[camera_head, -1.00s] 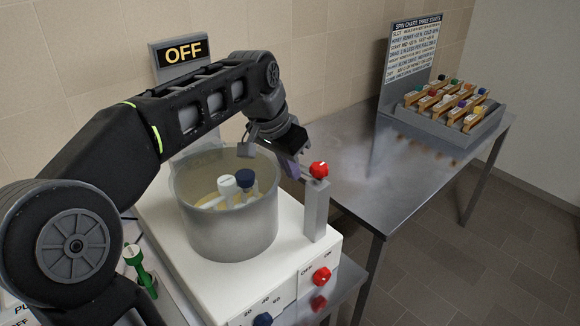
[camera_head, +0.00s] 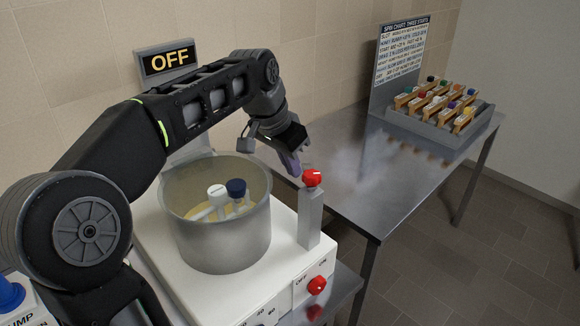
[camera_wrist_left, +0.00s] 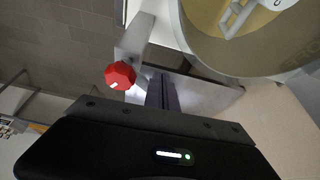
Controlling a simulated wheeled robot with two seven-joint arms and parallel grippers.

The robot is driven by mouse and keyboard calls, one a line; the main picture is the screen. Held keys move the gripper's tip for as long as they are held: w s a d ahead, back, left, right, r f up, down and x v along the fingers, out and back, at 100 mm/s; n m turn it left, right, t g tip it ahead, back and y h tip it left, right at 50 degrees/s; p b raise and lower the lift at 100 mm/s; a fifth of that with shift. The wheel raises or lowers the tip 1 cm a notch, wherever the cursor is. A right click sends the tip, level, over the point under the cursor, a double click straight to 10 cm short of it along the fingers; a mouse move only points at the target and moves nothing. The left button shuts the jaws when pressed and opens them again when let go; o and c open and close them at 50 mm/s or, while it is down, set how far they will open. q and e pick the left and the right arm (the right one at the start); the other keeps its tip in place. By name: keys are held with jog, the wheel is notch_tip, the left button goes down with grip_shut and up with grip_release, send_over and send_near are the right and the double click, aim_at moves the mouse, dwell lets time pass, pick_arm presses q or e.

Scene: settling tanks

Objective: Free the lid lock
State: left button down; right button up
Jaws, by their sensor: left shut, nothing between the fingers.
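A red knob (camera_head: 312,177) with a white mark tops a grey post (camera_head: 310,218) on the right side of the white machine (camera_head: 190,262). I take it to be the lid lock. My left gripper (camera_head: 297,172) is shut and empty, just left of and slightly above the red knob in the head view. In the left wrist view, the closed fingers (camera_wrist_left: 162,93) point down beside the red knob (camera_wrist_left: 120,75), with a small gap between them. An open round tub (camera_head: 225,225) holds a white-capped and a blue-capped tube. My right gripper is not in view.
An "OFF" sign (camera_head: 167,61) stands behind the tub. A second red knob (camera_head: 317,285) is on the machine's front. A steel table (camera_head: 370,190) at right carries a rack (camera_head: 455,125) of colored-capped items and a chart (camera_head: 402,55). A blue button (camera_head: 10,295) is at lower left.

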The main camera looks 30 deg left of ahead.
pick_arm(q)
jog(key=shift+w, duration=0.3)
jog(key=shift+r, duration=0.1)
dwell(0.4)
jog(key=v, duration=0.7)
jog(key=shift+r+b, duration=0.3)
jog(key=shift+s, duration=0.15)
